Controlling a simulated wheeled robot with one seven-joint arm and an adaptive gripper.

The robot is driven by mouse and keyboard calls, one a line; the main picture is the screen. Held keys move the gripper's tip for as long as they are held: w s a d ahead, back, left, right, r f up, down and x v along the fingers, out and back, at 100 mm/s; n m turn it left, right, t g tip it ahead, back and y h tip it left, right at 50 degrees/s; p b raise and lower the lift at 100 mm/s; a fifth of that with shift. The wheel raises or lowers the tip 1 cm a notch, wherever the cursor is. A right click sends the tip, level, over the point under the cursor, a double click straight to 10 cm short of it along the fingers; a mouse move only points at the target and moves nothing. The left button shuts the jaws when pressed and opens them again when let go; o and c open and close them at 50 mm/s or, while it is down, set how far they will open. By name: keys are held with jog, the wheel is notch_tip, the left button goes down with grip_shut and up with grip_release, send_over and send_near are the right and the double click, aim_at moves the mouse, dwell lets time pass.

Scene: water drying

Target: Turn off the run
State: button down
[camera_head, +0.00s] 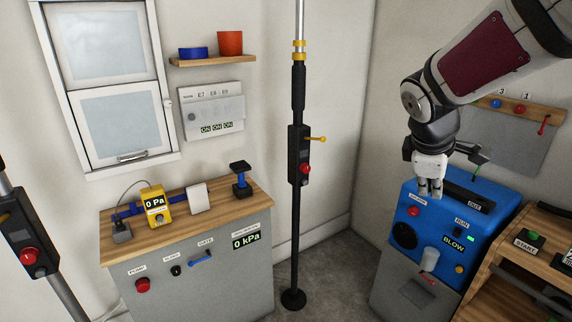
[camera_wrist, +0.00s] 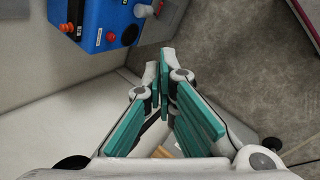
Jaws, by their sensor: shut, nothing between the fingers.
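A blue machine (camera_head: 395,215) stands at the right. Its sloped front has a RUN label (camera_head: 461,222) with a small control beside it, and a dark display lit with BLOW (camera_head: 453,245). A small green light (camera_head: 470,238) glows near the label. The machine also shows in the wrist view (camera_wrist: 92,18) at the upper left. My gripper (camera_head: 430,192) is above the machine's upper left part, fingers pointing down. In the wrist view its teal-padded fingers (camera_wrist: 164,66) are shut and empty. I cannot tell whether they touch the machine. The RUN control's exact position is too small to tell.
The machine also has a red knob (camera_head: 413,211), a white knob (camera_head: 429,257) and a yellow button (camera_head: 459,269). A wooden unit with a START button (camera_head: 535,236) stands close at its right. A black pole (camera_head: 295,225) and a bench (camera_head: 190,217) are to the left.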

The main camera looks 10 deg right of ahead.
aim_at(457, 232)
jog(key=w+d+f+n+b, duration=0.1)
jog(key=w+d+f+n, duration=0.3)
jog(key=d+f, duration=0.4)
jog(key=w+d+f+n+b, duration=0.1)
jog(key=w+d+f+n, duration=0.4)
jog(key=d+f, duration=0.2)
jog(key=w+d+f+n+h+b, duration=0.1)
jog(key=w+d+f+n, duration=0.3)
jog(key=d+f, duration=0.4)
notch_tip(457, 232, down, 3)
jog(key=shift+w+d+f+g, duration=0.1)
jog(key=shift+w+d+g, duration=0.15)
jog(key=shift+d+g, duration=0.1)
jog(key=w+d+f+b, duration=0.1)
jog(key=w+d+f, duration=0.2)
jog(key=d+f, duration=0.5)
jog(key=shift+w+d+f, duration=0.35)
jog(key=shift+d+f, duration=0.05)
jog(key=shift+d, duration=0.05)
